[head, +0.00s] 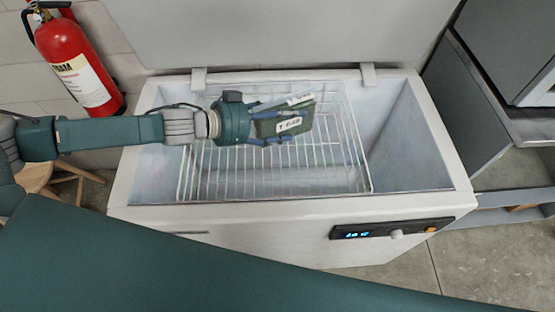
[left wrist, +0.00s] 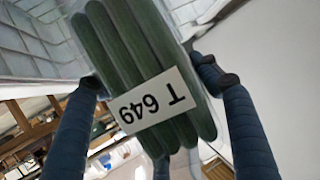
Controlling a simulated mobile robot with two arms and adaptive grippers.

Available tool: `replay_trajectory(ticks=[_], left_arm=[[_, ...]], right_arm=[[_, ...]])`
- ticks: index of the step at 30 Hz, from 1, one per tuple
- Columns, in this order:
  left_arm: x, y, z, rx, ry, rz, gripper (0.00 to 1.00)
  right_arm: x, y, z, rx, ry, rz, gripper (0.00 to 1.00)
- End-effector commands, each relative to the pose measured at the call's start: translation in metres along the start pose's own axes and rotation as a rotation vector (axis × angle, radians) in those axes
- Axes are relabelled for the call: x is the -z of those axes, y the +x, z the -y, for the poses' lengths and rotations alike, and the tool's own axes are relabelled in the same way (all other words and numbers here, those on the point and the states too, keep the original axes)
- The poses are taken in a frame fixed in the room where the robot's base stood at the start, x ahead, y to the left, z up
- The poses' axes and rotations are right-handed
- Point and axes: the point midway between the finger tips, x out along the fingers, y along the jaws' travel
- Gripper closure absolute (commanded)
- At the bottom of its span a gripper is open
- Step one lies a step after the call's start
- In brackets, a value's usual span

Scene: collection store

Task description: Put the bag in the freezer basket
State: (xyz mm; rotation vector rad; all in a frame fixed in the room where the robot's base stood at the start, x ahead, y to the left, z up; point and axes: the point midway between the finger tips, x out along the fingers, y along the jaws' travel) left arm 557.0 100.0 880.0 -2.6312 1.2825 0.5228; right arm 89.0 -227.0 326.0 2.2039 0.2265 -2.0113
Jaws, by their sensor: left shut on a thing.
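The bag (head: 290,122) is dark green with a white label; the label reads T 649 in the left wrist view (left wrist: 150,100). My left gripper (head: 272,122) is shut on the bag and holds it over the white wire freezer basket (head: 270,180). The bag is tilted and appears to be near the basket's rim height, above its floor. The basket sits inside the open chest freezer (head: 290,208), and its visible floor is empty. In the left wrist view, blue fingers (left wrist: 160,110) flank the bag on both sides. My right gripper is not in view.
The freezer lid (head: 280,30) stands raised behind the opening. A red fire extinguisher (head: 75,60) hangs or stands at the back left, near a wooden stool (head: 75,180). Grey cabinets (head: 490,100) stand at the right. Free space shows in the freezer to the basket's right.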

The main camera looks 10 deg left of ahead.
Motion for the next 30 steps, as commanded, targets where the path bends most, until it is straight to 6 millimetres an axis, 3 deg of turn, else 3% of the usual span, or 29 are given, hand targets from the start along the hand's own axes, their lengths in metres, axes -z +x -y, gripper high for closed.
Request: replay_trajectory(ticks=[3,13,30], left_arm=[[-0.032,0.014,-0.002,-0.003,-0.006,0.001,0.77],[-0.108,0.046,-0.002,-0.002,-0.004,0.0,0.77],[-0.169,0.072,-0.001,-0.001,-0.002,-0.003,0.77]], right_arm=[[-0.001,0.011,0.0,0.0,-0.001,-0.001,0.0],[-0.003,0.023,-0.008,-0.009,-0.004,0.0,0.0],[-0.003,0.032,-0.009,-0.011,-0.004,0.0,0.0]])
